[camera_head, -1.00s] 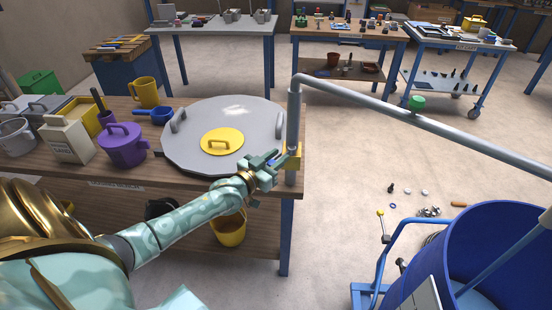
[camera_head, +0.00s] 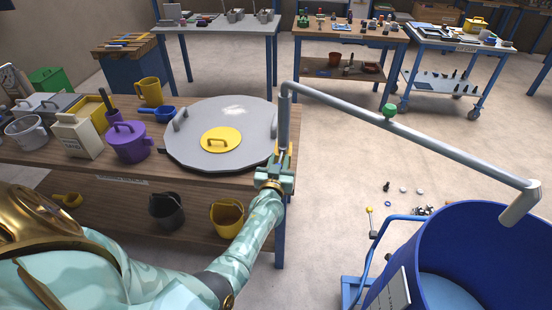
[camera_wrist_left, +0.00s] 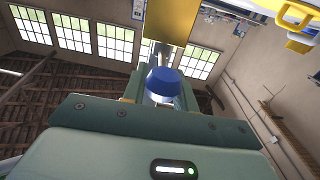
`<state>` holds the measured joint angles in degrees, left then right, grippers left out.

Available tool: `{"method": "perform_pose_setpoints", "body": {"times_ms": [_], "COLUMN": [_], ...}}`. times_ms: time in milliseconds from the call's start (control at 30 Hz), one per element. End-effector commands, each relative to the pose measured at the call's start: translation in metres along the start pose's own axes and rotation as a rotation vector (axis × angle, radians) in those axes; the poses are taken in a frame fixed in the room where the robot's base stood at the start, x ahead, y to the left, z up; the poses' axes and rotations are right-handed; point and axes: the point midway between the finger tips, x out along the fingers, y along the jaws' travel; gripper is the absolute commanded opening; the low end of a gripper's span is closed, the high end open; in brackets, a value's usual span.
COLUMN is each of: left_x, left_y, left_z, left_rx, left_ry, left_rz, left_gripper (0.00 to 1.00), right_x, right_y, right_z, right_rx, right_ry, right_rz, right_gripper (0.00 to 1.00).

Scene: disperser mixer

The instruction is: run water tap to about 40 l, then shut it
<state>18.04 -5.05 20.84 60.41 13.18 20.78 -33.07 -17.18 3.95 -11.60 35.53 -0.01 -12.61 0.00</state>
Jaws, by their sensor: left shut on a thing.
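The water tap is a grey standpipe (camera_head: 284,122) at the table's right edge, with a long pipe arm carrying a green knob (camera_head: 389,109). Its spout (camera_head: 520,204) hangs over the blue tub (camera_head: 455,255), where a light blue water surface shows; no stream falls from the spout. My left gripper (camera_head: 275,168) is at the foot of the standpipe, reaching up from the front. In the left wrist view it is shut on a blue-capped tap handle (camera_wrist_left: 161,84), below a yellow block (camera_wrist_left: 168,22). No litre reading is legible. My right gripper is not in view.
A round grey lid (camera_head: 222,128) lies on the workbench left of the standpipe, beside a purple pot (camera_head: 130,142). A yellow bucket (camera_head: 227,216) and a dark bucket (camera_head: 167,210) are underneath. Floor between bench and tub is mostly clear, with small loose parts near the tub.

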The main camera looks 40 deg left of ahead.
Motion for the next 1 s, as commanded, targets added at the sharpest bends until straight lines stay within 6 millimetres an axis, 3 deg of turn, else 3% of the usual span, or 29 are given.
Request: {"method": "perform_pose_setpoints", "body": {"times_ms": [667, 700, 767, 1000], "left_x": [0.0002, 0.0003, 0.0003, 0.0005], "left_y": [0.0019, 0.0019, 0.0018, 0.0012], "left_z": [0.0002, 0.0001, 0.0, -0.0002], "left_rx": [-0.001, -0.001, -0.001, 0.0], "left_ry": [0.001, 0.001, 0.001, 0.002], "left_rz": [-0.071, -0.071, -0.071, -0.071], "left_gripper": [0.0, 0.37, 0.5, 0.5], "right_x": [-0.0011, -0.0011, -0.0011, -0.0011], "right_y": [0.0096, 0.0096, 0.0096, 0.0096], "right_z": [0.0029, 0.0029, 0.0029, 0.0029], "right_rx": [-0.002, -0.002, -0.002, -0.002], "right_ry": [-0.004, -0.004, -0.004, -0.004], "right_rz": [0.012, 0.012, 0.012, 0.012], "right_gripper": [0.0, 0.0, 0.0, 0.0]}}
